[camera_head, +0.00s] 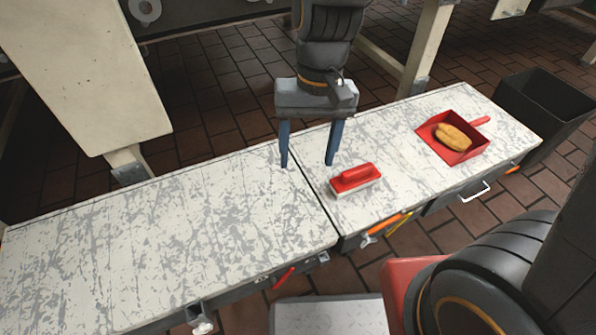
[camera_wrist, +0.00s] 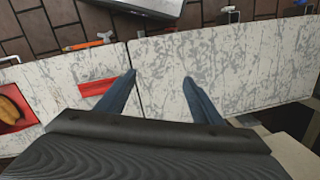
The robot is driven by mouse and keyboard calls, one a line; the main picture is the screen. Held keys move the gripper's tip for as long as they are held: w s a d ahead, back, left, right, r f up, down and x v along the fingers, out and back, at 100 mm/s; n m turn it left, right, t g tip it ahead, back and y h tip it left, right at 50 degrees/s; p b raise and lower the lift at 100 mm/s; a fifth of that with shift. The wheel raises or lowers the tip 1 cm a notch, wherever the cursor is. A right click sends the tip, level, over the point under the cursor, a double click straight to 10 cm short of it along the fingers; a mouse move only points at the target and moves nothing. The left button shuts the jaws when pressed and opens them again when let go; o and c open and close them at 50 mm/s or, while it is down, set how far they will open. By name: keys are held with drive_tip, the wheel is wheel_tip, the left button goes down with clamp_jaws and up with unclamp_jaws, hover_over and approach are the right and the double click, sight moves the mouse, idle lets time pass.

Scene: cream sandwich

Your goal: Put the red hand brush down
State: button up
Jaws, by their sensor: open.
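The red hand brush (camera_head: 355,179) lies on the worn white worktop (camera_head: 230,205), with its red handle up and a pale underside. It is just right of the seam between two worktop sections. My gripper (camera_head: 308,163) is open and empty, its two blue fingers pointing down. It is behind and to the left of the brush, apart from it. In the wrist view, the brush (camera_wrist: 97,87) is left of my gripper (camera_wrist: 160,75), partly hidden behind a finger.
A red dustpan (camera_head: 472,152) holding a tan sandwich (camera_head: 452,137) lies on the right part of the worktop. A dark bin (camera_head: 545,105) stands beyond the right end. Drawers with handles line the front edge. The left worktop section is clear.

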drive_tip(key=s+a+r+n+t, duration=0.1)
drive_tip(key=s+a+r+n, duration=0.1)
drive_tip(key=s+n, duration=0.3)
drive_tip(key=s+r, duration=0.1)
drive_tip(key=s, duration=0.1)
drive_tip(key=shift+s, duration=0.35)
idle(0.5)
drive_tip(key=d+r+m+p, duration=0.3)
drive_tip(key=d+r+p, duration=0.6)
drive_tip(key=r+p, duration=0.2)
drive_tip(key=d+r+m+h+p, duration=0.1)
drive_tip(key=d+r+m+p, duration=0.2)
drive_tip(key=d+r+p, duration=0.6)
wheel_tip(320, 180, up, 3)
drive_tip(key=p, duration=0.6)
drive_tip(key=shift+s, duration=0.35)
